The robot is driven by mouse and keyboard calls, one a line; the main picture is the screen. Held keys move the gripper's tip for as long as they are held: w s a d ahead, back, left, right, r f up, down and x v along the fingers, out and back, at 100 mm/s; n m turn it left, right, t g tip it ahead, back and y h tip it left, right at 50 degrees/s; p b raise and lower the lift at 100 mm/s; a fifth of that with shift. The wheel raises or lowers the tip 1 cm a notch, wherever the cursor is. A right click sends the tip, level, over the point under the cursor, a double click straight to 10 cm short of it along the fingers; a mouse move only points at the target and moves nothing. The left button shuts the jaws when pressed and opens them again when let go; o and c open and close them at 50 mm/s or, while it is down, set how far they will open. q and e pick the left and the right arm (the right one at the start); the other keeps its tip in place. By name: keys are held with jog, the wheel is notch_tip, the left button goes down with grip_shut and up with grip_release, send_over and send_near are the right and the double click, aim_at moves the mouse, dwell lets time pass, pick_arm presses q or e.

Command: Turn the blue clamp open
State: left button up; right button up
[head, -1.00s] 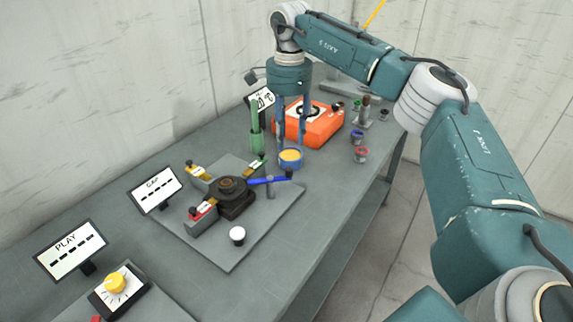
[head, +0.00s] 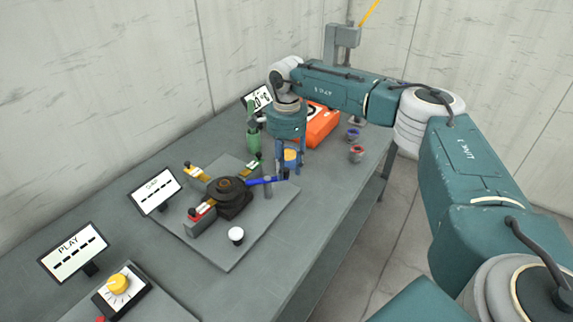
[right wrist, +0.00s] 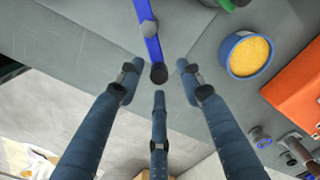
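The blue clamp's lever (head: 262,181) sticks out to the right from the dark round fixture (head: 231,190) on the grey plate. Its dark end knob shows in the right wrist view (right wrist: 158,74), at the end of the blue bar (right wrist: 149,35). My right gripper (head: 287,170) is low over the plate's right edge, at the lever's outer end. In the right wrist view its three fingers (right wrist: 158,78) are spread around the knob, with gaps on all sides and no visible contact. The exact height between fingertips and knob is unclear. My left gripper is not in view.
A green clamp (head: 254,167), yellow clamp (head: 195,171) and red clamp (head: 199,214) surround the fixture. A blue cup with yellow contents (right wrist: 246,54) stands close to my right gripper. An orange case (head: 322,125) is behind. A white knob (head: 236,235) stands at the plate's front.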

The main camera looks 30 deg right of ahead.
jog(key=shift+c, duration=0.2)
grip_shut()
jog(key=s+a+m+b, duration=0.1)
jog(key=s+a+m, duration=0.2)
jog(key=m, duration=1.4)
jog(key=shift+a+m+b, duration=0.35)
jog(key=shift+a+m, duration=0.05)
jog(key=shift+a, duration=1.8)
jog(key=shift+o, duration=0.2)
grip_release()
